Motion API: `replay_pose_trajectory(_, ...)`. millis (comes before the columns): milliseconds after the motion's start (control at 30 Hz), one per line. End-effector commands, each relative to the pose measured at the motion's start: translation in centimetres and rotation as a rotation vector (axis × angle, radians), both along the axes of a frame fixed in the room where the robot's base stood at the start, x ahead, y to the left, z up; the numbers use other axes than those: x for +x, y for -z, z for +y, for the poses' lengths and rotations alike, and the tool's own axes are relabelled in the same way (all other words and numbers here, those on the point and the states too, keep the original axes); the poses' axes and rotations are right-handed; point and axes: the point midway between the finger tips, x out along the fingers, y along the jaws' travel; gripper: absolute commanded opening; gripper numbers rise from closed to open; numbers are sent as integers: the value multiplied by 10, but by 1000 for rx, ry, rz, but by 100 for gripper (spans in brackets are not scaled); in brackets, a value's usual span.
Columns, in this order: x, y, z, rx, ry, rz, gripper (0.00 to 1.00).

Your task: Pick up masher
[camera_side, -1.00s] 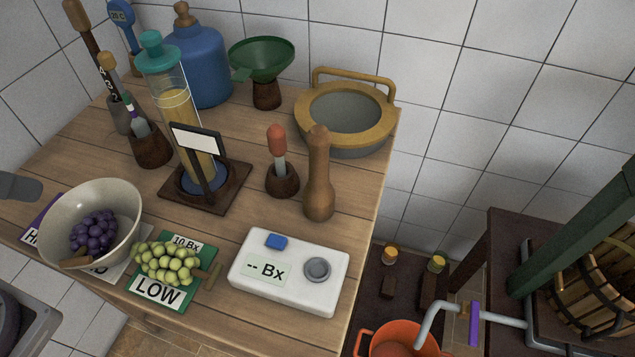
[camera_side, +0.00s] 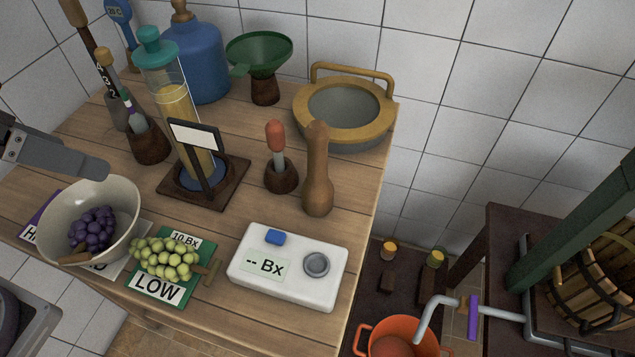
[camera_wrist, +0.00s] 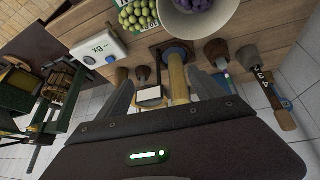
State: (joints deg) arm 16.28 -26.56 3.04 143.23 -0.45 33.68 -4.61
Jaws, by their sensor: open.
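The masher (camera_side: 317,178) is a smooth brown wooden club standing upright on the wooden table, behind the white Bx meter. It seems to show in the wrist view (camera_wrist: 121,76), small and partly hidden by a finger. My gripper (camera_side: 98,168) enters at the left edge of the side view, above the bowl's rim and well left of the masher. In the wrist view my gripper (camera_wrist: 159,77) has its two fingers wide apart, with nothing held between them.
A red-topped dropper (camera_side: 276,150) stands just left of the masher. The tall cylinder (camera_side: 172,105) and framed stand (camera_side: 197,140) lie between gripper and masher. The white meter (camera_side: 290,268), bowl (camera_side: 125,195), green grapes (camera_side: 165,258) and yellow-rimmed basin (camera_side: 385,115) surround the area.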

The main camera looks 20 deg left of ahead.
Motion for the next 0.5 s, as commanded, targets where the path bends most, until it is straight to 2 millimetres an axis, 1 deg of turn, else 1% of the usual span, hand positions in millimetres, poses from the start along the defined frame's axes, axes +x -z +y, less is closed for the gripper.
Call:
replay_pose_trajectory(33, 12, 15, -26, -12, 68, 15, 77)
replay_pose_trajectory(67, 18, 22, -42, -20, 100, 13, 77)
replay_pose_trajectory(100, 25, 32, -62, -31, 136, 11, 77)
replay_pose_trajectory(167, 31, 49, -91, -43, 192, 2, 77)
replay_pose_trajectory(200, 34, 61, -110, -46, 226, -6, 77)
replay_pose_trajectory(300, 43, 89, -150, -51, 304, -51, 77)
replay_pose_trajectory(367, 53, 106, -168, -51, 346, -96, 77)
replay_pose_trajectory(400, 62, 116, -179, -53, 376, -131, 77)
replay_pose_trajectory(467, 79, 132, -192, -59, 419, -193, 77)
replay_pose_trajectory(500, 92, 142, -199, -65, 446, -240, 77)
